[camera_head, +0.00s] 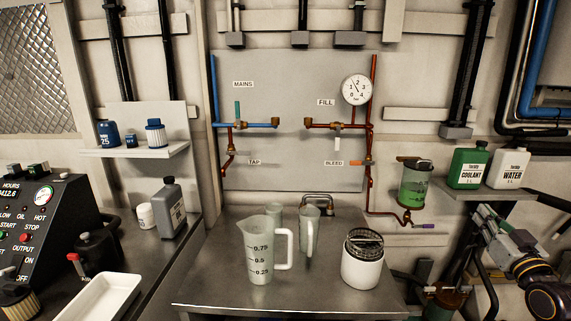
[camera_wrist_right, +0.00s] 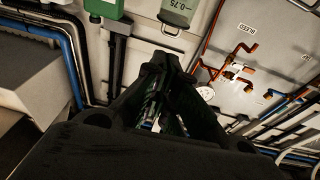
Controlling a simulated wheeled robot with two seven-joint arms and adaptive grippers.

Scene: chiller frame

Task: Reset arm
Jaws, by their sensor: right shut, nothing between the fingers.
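My right gripper (camera_head: 487,218) is at the right of the head view, raised in front of the wall below the bottle shelf. Its fingers are shut with nothing between them and touch no object. In the right wrist view the dark fingers (camera_wrist_right: 165,75) point up the picture, with the wall pipes and the bleed label beyond. My left gripper is not in the head view.
A steel bench (camera_head: 215,285) holds a measuring jug (camera_head: 262,250), a second jug (camera_head: 309,232) and a white canister (camera_head: 361,265). A shelf (camera_head: 480,192) carries a green coolant bottle (camera_head: 467,167) and a white water bottle (camera_head: 508,169). A control panel (camera_head: 40,240) stands at left.

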